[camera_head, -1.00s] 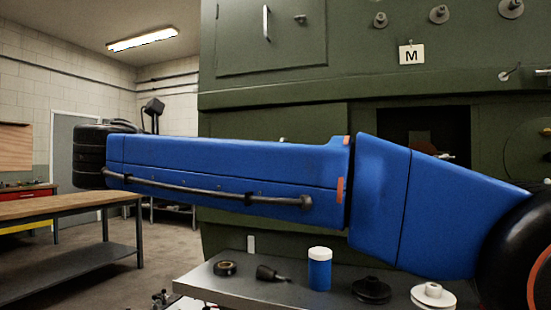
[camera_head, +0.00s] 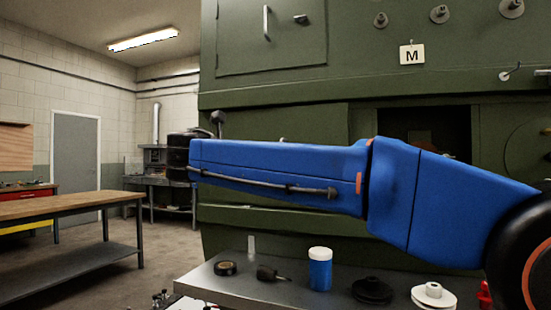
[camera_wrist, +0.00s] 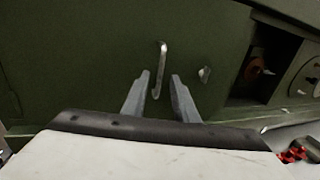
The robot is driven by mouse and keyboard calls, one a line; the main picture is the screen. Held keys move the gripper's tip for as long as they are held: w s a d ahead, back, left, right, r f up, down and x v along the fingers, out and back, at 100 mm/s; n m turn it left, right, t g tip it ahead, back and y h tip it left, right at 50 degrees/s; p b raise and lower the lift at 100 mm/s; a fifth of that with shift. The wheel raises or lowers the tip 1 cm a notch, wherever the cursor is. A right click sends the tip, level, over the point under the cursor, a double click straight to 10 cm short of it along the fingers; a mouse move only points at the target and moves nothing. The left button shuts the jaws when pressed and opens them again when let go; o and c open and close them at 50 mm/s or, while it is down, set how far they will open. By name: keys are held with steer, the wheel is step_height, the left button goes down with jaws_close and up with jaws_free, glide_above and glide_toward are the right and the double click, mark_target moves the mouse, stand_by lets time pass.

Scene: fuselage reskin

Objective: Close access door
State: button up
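A green door panel (camera_head: 275,120) with its handle partly hidden by my blue arm shows left of a dark rectangular opening (camera_head: 440,125) in the head view. In the wrist view the green panel (camera_wrist: 100,50) carries a pale bar handle (camera_wrist: 163,50) and a small latch (camera_wrist: 205,74) to its right. The opening (camera_wrist: 262,70) lies right of the panel's edge. My gripper (camera_wrist: 160,77) is open, its two grey fingers either side of the handle's lower part in the picture. I cannot tell whether they touch it. In the head view the gripper is hidden.
An upper panel with a handle (camera_head: 265,22) is above. A grey table (camera_head: 220,287) in front holds a blue jar (camera_head: 320,270), a tape roll (camera_head: 225,268) and dark and white spools. A wooden bench (camera_head: 70,205) stands left, with open floor beside it.

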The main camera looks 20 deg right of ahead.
steer(key=shift+x, duration=1.05)
jaws_close()
stand_by(0.8)
